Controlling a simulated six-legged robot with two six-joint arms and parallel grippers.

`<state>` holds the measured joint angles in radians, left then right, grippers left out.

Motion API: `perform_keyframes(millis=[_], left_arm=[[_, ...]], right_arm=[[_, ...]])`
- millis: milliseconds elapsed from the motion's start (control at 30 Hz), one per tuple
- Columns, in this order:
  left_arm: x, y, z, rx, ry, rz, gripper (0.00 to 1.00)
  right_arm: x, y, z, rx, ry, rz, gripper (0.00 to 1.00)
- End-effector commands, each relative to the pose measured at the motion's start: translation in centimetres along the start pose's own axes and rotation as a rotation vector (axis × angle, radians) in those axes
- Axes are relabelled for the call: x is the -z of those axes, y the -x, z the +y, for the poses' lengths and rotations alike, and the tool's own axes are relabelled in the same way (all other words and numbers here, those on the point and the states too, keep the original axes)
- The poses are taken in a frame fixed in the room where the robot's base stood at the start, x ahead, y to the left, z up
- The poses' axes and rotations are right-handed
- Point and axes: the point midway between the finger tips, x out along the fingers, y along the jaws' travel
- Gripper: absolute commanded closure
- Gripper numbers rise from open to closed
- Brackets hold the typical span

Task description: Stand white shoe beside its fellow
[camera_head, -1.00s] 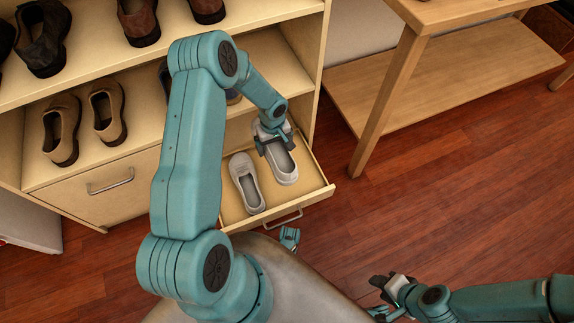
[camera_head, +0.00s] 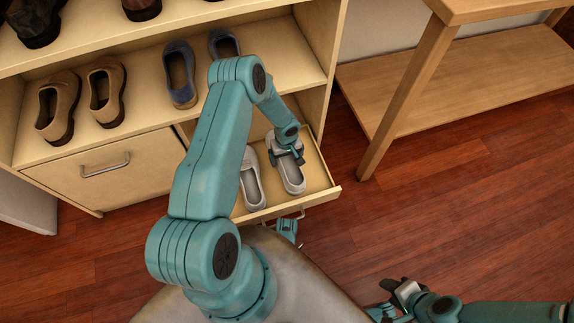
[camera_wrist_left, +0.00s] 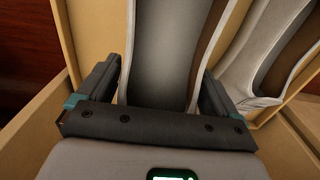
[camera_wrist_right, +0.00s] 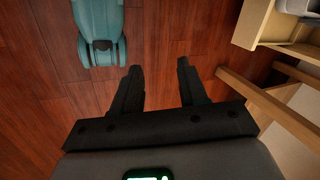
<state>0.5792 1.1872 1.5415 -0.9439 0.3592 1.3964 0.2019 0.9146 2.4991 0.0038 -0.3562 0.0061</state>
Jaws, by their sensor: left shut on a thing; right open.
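A white shoe (camera_head: 292,178) stands in the open drawer (camera_head: 322,194), on the right side. My left gripper (camera_head: 287,155) is shut on its upper end, one finger on each side; the left wrist view shows the grey inside of this shoe (camera_wrist_left: 168,50) between the fingers (camera_wrist_left: 155,92). The other white shoe (camera_head: 253,184) lies in the drawer just to the left, roughly parallel, with a small gap; it also shows in the left wrist view (camera_wrist_left: 262,60). My right gripper (camera_wrist_right: 160,85) is open and empty above the floor.
Tan shoes (camera_head: 106,95) and blue shoes (camera_head: 180,75) stand on the shelf above the drawer. A closed drawer (camera_head: 105,172) is to the left. A wooden table (camera_head: 400,95) stands at the right.

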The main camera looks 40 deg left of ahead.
Motion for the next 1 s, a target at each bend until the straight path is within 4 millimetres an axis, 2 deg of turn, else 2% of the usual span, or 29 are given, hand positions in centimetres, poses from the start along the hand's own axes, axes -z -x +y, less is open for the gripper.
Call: perform_keyframes(millis=[167,400,433,467,700,733,767,1000], left_arm=[[0.2,-1.4,0.2,-0.001,0.000,0.002,0.52],[0.3,-5.0,0.4,-0.001,0.001,0.001,0.52],[0.3,-5.1,0.4,-0.001,0.001,0.002,0.52],[0.3,-5.1,0.4,-0.001,0.001,0.002,0.59],[0.3,-5.1,0.3,-0.001,0.000,0.001,0.59],[0.2,-5.2,0.3,-0.001,0.000,0.001,0.04],[0.2,-5.1,0.3,-0.001,0.000,0.001,0.00],[0.2,-4.8,0.3,-0.001,0.000,0.001,0.00]], right_arm=[[0.3,-0.6,0.2,0.000,0.001,0.011,0.57],[1.5,-2.2,0.8,0.002,0.008,0.048,0.57],[1.5,-2.2,0.8,0.002,0.009,0.050,0.57],[1.5,-2.1,0.7,0.002,0.009,0.051,0.57],[1.5,-2.2,0.8,0.002,0.009,0.051,0.57],[1.6,-2.2,0.8,0.002,0.009,0.052,0.57],[1.6,-2.1,0.7,0.002,0.009,0.052,0.57],[1.5,-1.9,0.7,0.002,0.009,0.050,0.57]])
